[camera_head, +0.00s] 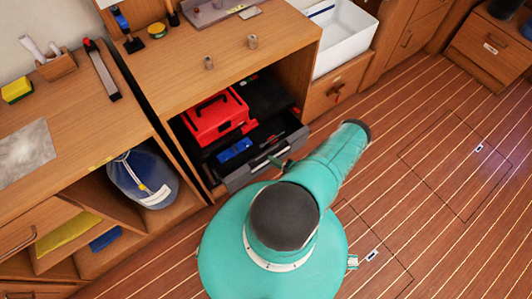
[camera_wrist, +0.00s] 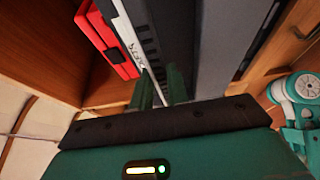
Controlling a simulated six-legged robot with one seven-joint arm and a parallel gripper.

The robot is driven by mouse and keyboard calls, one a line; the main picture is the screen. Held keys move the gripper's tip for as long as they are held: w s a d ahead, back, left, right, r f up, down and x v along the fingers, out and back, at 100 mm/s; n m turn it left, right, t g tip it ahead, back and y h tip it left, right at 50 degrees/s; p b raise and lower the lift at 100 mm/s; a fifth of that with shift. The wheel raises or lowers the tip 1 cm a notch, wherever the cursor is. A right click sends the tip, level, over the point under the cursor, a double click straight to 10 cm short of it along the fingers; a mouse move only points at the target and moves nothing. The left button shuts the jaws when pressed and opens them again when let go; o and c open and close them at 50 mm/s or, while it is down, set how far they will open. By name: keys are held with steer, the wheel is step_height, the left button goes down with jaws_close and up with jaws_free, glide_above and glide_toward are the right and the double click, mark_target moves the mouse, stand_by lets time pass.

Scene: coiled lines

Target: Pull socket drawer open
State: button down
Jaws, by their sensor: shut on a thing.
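The socket drawer (camera_head: 240,177) has a dark grey front and stands partly out of the cabinet under the wooden counter. Its inside shows, with a blue item (camera_head: 235,150) and dark contents. My gripper (camera_head: 277,161) is at the middle of the drawer front and is shut on its handle, which the fingers mostly hide. In the wrist view the green fingers of my gripper (camera_wrist: 160,86) reach up to the dark drawer front (camera_wrist: 220,45), beside a pale lettered strip (camera_wrist: 130,42).
A red toolbox (camera_head: 215,116) sits in the cabinet behind and above the drawer. A blue bag (camera_head: 143,178) fills a cubby to the left. A small drawer with a key (camera_head: 337,92) is to the right. The striped wooden floor (camera_head: 440,220) is clear on the right.

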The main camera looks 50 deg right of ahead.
steer(key=s+a, duration=0.2)
steer(key=s, duration=0.6)
steer(key=shift+s+a, duration=0.2)
steer(key=shift+a, duration=0.05)
steer(key=c, duration=1.4)
jaws_free()
steer(key=shift+o, duration=0.2)
steer(key=shift+s, duration=0.1)
steer(key=s+d, duration=0.1)
steer(key=s, duration=1.2)
steer(key=shift+s+d, duration=0.25)
steer(key=shift+s, duration=0.05)
